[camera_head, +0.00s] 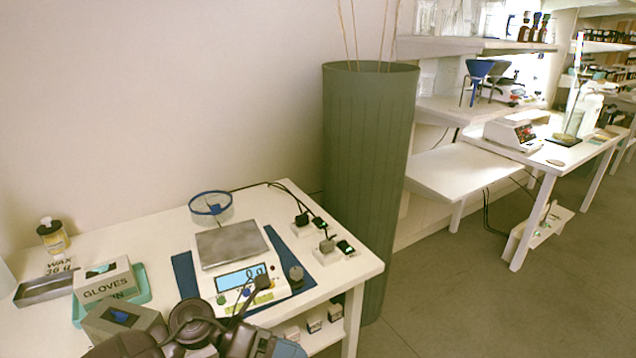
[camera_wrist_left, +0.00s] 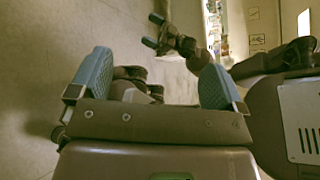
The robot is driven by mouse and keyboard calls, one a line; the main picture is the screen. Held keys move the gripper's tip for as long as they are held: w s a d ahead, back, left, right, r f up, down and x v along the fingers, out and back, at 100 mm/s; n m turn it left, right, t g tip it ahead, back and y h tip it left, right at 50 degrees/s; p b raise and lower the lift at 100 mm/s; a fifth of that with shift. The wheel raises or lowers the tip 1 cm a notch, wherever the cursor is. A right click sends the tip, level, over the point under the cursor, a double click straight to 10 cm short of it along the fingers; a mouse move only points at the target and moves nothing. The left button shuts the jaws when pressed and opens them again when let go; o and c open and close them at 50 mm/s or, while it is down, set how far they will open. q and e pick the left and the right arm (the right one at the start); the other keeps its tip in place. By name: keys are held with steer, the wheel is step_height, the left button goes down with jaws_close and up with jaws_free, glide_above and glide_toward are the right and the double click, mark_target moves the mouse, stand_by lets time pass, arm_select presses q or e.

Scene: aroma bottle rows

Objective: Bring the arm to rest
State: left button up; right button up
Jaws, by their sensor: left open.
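My left gripper (camera_wrist_left: 156,62) shows in the left wrist view with its two blue fingers wide apart and nothing between them. Another gripper of mine, the right one (camera_wrist_left: 153,30), shows small at the top of that view, with its blue fingertips apart and nothing seen between them. In the head view, dark arm links of mine cross the bottom edge in front of the table. A blue-grey part shows at their right end, but I cannot make out a whole gripper there.
Floor (camera_head: 480,290) at right is clear.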

arm_select(q)
steer(key=s+a+f+n+t+y, duration=0.2)
steer(key=a+f+n+t+y, duration=0.15)
steer(key=a+n+t, duration=0.85)
steer(key=s+a+f+n+t+y, duration=0.2)
steer(key=a+f+n+t, duration=0.4)
steer(key=n, duration=0.9)
steer(key=s+a+f+n+g+y, duration=0.3)
steer(key=s+a+f+n+y, duration=0.1)
steer(key=s+a+n, duration=0.3)
steer(key=s+a+f+n+g+y, duration=0.3)
steer(key=s+a+f+n+y, duration=0.15)
steer(key=s+a, duration=0.3)
steer(key=d+n+t, duration=0.1)
steer(key=d+n, duration=0.4)
steer(key=d, duration=0.5)
steer(key=shift+y, duration=0.4)
step_height(320, 180, up, 4)
steer(key=p, duration=0.5)
steer(key=shift+w+a, duration=0.15)
arm_select(e)
steer(key=r, duration=0.4)
steer(key=shift+s+d, duration=0.15)
steer(key=shift+s, duration=0.05)
